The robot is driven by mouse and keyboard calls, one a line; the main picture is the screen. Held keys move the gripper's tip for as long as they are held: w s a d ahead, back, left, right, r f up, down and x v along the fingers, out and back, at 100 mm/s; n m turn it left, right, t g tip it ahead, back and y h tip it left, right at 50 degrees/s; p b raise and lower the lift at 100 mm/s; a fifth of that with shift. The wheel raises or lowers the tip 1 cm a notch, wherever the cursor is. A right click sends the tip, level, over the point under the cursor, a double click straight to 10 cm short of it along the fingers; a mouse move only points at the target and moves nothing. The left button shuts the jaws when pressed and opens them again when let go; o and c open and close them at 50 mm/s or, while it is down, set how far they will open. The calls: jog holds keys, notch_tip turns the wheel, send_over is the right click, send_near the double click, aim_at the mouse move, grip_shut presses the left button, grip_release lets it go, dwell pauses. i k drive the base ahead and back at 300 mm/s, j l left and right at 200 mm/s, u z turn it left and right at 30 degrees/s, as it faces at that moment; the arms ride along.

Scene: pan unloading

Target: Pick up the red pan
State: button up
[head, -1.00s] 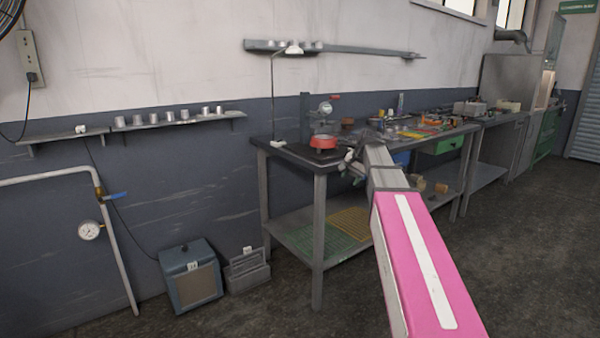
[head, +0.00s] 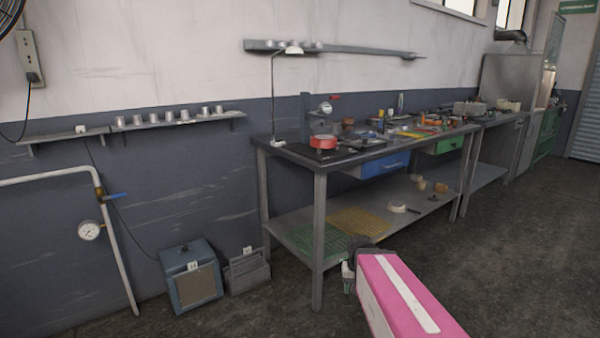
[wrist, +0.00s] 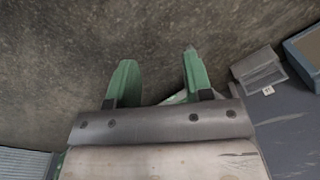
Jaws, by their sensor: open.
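The red pan (head: 323,142) sits upright on the dark top of the workbench (head: 292,153), near its left end. My gripper (head: 348,284) is low in front of the bench, below the tabletop and well apart from the pan. In the wrist view its two green fingers (wrist: 155,80) are spread with nothing between them, over the grey floor. The pan does not show in the wrist view.
A lamp stand (head: 273,100) rises just left of the pan. A blue drawer (head: 385,165) hangs under the top, and tools clutter the bench to the right. The lower shelf holds mats. A blue-grey box (head: 190,277) stands on the floor; floor at right is clear.

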aim_at(321, 141)
jog(key=i+u, duration=0.15)
jog(key=i, duration=0.4)
jog(key=i+l+u, duration=0.2)
jog(key=l, duration=0.15)
jog(key=i+l+u, duration=0.15)
jog(key=l, duration=0.25)
jog(key=i+l+u, duration=0.2)
jog(key=l, duration=0.15)
jog(key=l+u, duration=0.15)
jog(key=l, duration=0.25)
jog(key=l+u, duration=0.2)
jog(key=l, duration=0.25)
jog(key=l+u, duration=0.15)
jog(key=l, duration=0.3)
jog(key=l+u, duration=0.15)
jog(key=l, duration=0.35)
jog(key=k+l+u, duration=0.2)
jog(key=l, duration=0.25)
jog(key=l+u, duration=0.15)
jog(key=l, duration=0.3)
jog(key=k+l+u, duration=0.15)
jog(key=l, duration=0.3)
jog(key=l+u, duration=0.15)
jog(key=l, duration=0.3)
jog(key=k+l+z, duration=0.15)
